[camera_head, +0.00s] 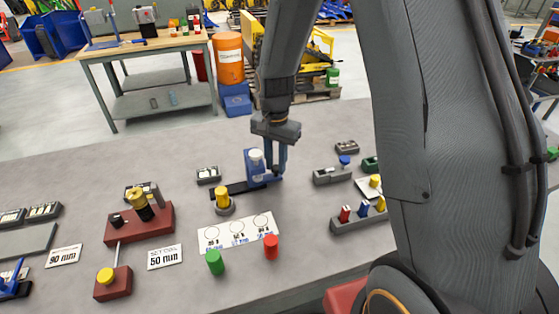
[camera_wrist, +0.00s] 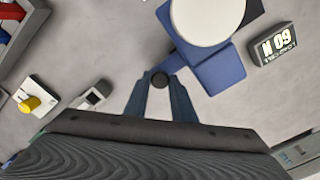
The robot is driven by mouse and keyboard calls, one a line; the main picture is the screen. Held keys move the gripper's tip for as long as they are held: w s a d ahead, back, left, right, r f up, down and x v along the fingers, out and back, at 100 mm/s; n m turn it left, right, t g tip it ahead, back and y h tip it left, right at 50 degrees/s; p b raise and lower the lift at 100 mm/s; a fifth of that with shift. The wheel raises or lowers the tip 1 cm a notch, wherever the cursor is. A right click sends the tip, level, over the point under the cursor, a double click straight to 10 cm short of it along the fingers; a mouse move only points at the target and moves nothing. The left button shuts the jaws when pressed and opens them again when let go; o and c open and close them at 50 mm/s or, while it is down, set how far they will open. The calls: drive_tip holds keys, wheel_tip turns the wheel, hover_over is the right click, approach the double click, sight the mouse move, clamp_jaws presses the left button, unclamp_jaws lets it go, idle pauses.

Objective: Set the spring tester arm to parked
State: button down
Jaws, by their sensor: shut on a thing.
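The spring tester is a blue stand (camera_head: 263,178) with a white round top (camera_head: 256,155), at the back middle of the grey bench. In the wrist view its blue body (camera_wrist: 213,70) and white disc (camera_wrist: 208,12) show large at the top. My gripper (camera_head: 278,168) reaches down at the tester's right side. The arm's full length is partly hidden by my fingers and the disc.
A dark load display (camera_head: 208,175) stands left of the tester; it reads 60 N upside down in the wrist view (camera_wrist: 274,43). A yellow weight (camera_head: 222,197) stands close in front. A tray (camera_head: 347,224) of coloured pieces lies right. A red lever base (camera_head: 150,228) stands left.

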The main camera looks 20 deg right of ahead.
drive_tip(key=shift+d, duration=0.15)
drive_tip(key=c, duration=1.5)
unclamp_jaws()
drive_tip(key=shift+d, duration=0.2)
drive_tip(key=shift+a, duration=0.15)
drive_tip(key=shift+r, duration=0.5)
drive_tip(key=shift+r+b, duration=1.05)
drive_tip(key=shift+r, duration=2.4)
drive_tip(key=s+d+n, duration=0.1)
drive_tip(key=s+n, duration=0.1)
drive_tip(key=s, duration=0.3)
drive_tip(key=s+d+f+n+t, duration=0.1)
drive_tip(key=s+n, duration=0.2)
drive_tip(key=s, duration=0.2)
drive_tip(key=s+d+f+n+b, duration=0.1)
drive_tip(key=s+n, duration=0.2)
drive_tip(key=s, duration=0.3)
drive_tip(key=shift+d+f, duration=0.1)
